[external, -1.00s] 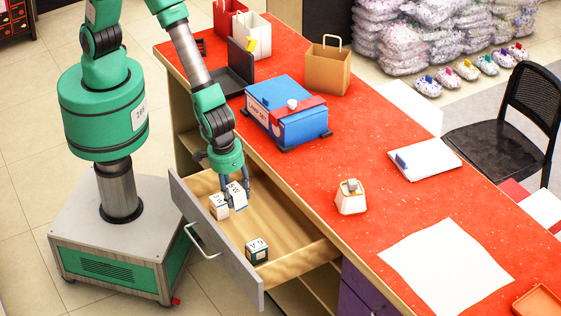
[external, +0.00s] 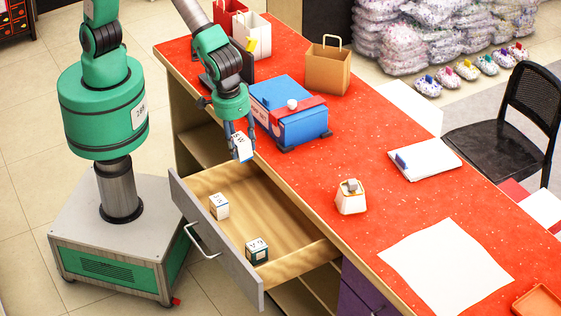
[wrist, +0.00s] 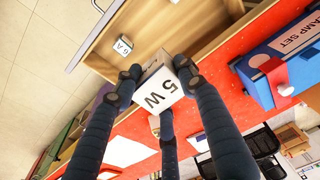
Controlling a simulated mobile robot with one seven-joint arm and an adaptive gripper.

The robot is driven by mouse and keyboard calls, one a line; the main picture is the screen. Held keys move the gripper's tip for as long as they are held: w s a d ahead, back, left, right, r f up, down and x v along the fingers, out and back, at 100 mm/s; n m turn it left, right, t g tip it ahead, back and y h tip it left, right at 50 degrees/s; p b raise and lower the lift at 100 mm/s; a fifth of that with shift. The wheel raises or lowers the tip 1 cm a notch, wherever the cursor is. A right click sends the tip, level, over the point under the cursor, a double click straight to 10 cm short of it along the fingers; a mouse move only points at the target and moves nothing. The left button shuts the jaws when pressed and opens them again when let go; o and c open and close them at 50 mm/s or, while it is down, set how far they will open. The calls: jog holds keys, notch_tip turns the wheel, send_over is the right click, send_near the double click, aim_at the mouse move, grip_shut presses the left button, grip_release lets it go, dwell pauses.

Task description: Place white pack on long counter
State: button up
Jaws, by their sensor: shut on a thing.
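My gripper (external: 238,133) is shut on a white pack (external: 243,147) marked "5 W". It holds the pack in the air near the counter's front edge, above the back of the open drawer. In the wrist view the pack (wrist: 160,87) sits between the dark fingers of my gripper (wrist: 155,85). The long counter (external: 360,130) has a red speckled top and runs from upper left to lower right. The open drawer (external: 225,240) below it holds a white box (external: 219,206) and a dark-and-white box (external: 257,251).
A blue clamp set box (external: 300,120) stands on the counter close right of my gripper. Behind are a brown bag (external: 328,68) and a white bag (external: 252,40). Red counter between is clear.

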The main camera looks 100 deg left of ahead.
jog(key=w+a+r+p, duration=0.2)
jog(key=w+a+p, duration=0.2)
jog(key=w+a, duration=0.6)
jog(key=p, duration=0.9)
send_over(358, 138)
notch_tip(358, 138, down, 6)
jog(key=shift+s+f+g+h, duration=0.1)
jog(key=shift+f+g+h, duration=0.3)
jog(key=shift+f, duration=0.25)
jog(key=shift+f+p, duration=0.35)
jog(key=shift+f, duration=2.75)
jog(key=shift+f, duration=0.1)
jog(key=shift+f, duration=1.75)
